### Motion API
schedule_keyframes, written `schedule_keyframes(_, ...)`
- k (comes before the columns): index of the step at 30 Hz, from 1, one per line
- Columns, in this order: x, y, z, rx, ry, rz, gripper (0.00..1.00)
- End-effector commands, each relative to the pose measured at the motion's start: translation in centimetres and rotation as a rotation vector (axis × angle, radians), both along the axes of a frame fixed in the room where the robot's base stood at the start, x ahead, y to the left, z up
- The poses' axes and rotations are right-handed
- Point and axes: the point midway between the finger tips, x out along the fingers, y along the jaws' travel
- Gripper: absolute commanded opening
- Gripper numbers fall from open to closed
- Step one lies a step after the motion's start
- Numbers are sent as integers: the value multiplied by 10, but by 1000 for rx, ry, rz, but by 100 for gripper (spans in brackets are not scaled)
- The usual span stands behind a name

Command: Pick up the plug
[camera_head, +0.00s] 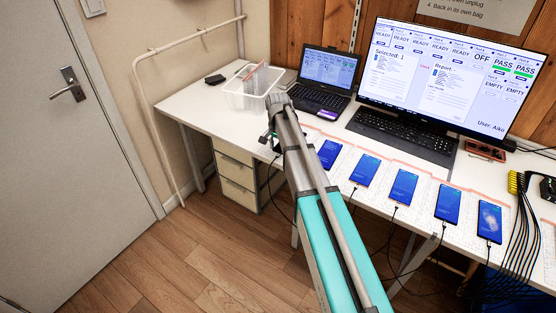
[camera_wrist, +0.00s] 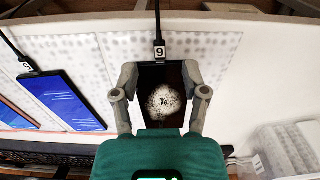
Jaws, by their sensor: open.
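In the wrist view, a dark plug with a small white number tag (camera_wrist: 159,50) sits at the upper edge of a phone (camera_wrist: 160,100) with a speckled pale patch on its dark screen. Its black cable runs up out of the picture. The plug appears to meet the phone's edge. My gripper (camera_wrist: 159,74) is open, with one finger on each side of the phone. The plug is just beyond the fingertips, roughly centred between them, and not held. In the head view, my gripper (camera_head: 270,136) is over the desk's front edge; my arm hides much of that phone and its plug.
Several blue-screened phones (camera_head: 404,187) lie in a row on the white desk (camera_head: 200,98), with cables over its front edge. Another tagged plug (camera_wrist: 27,66) is at the left in the wrist view. A clear bin (camera_head: 240,100), laptop (camera_head: 318,102) and large monitor (camera_head: 400,75) stand behind.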

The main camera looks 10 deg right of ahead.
Motion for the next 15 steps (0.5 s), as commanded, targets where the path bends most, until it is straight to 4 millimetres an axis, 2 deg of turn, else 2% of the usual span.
schedule_keyframes(1,-1,0,-8,0,0,0,58)
schedule_keyframes(6,-1,0,-20,0,0,0,58)
schedule_keyframes(15,-1,0,-30,0,0,0,58)
